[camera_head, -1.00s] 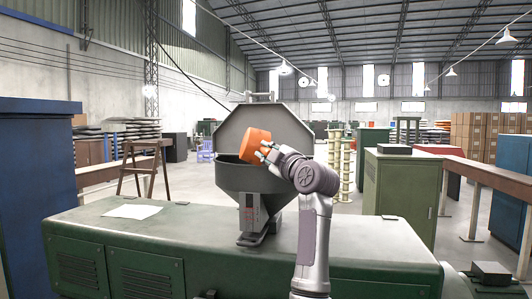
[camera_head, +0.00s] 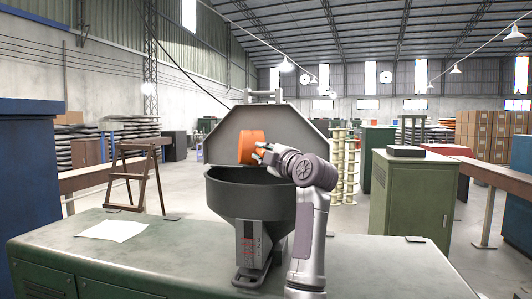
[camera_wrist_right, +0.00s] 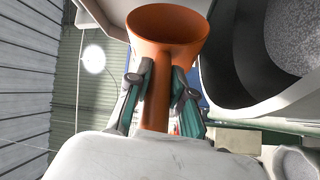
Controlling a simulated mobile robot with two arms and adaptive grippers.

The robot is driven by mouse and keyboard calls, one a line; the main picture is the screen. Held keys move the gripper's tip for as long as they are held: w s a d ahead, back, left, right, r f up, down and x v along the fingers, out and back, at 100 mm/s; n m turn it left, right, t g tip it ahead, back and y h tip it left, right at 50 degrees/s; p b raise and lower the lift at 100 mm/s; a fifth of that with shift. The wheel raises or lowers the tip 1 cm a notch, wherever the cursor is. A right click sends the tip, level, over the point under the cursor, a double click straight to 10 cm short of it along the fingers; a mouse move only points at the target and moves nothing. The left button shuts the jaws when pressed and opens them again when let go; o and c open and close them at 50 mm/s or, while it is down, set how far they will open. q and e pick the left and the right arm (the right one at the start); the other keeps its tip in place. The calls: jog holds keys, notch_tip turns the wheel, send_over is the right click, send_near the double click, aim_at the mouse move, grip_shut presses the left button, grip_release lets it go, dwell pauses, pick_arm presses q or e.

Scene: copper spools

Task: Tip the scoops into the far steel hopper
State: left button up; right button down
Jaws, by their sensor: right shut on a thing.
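An orange scoop (camera_head: 251,146) is held in the air over the back of the steel hopper, in front of its raised lid (camera_head: 292,126). My right gripper (camera_head: 262,153) is shut on it. In the right wrist view the fingers pinch the handle of the scoop (camera_wrist_right: 166,37), whose visible inside is plain orange. The dark grey steel hopper (camera_head: 250,202) stands on the green bench. Its round mouth is open below the scoop. In the right wrist view the hopper rim (camera_wrist_right: 222,88) curves at the right, with grey grainy stuff inside. My left gripper is not in view.
The green bench (camera_head: 150,258) spans the front, with a white paper (camera_head: 114,230) left of the hopper. A green cabinet (camera_head: 412,200) with a dark box (camera_head: 406,151) on top stands at the right. A wooden stepladder (camera_head: 138,180) stands behind the bench at the left.

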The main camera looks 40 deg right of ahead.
jog(key=a+r+n+g+h+p, duration=0.1)
jog(key=n+g+p, duration=0.1)
jog(key=n+p, duration=0.2)
jog(key=w+a+r+n+g+h+p, duration=0.1)
jog(key=n+g+p, duration=0.1)
jog(key=n+p, duration=0.3)
jog(key=w+a+r+n+g+h+p, duration=0.1)
jog(key=n+g+p, duration=0.1)
jog(key=n+p, duration=0.2)
jog(key=shift+a+n, duration=0.2)
jog(key=shift+n, duration=0.5)
jog(key=shift+a+n, duration=0.2)
jog(key=shift+n, duration=0.5)
jog(key=shift+a+r, duration=0.1)
jog(key=shift+r, duration=2.15)
jog(key=shift+f, duration=0.1)
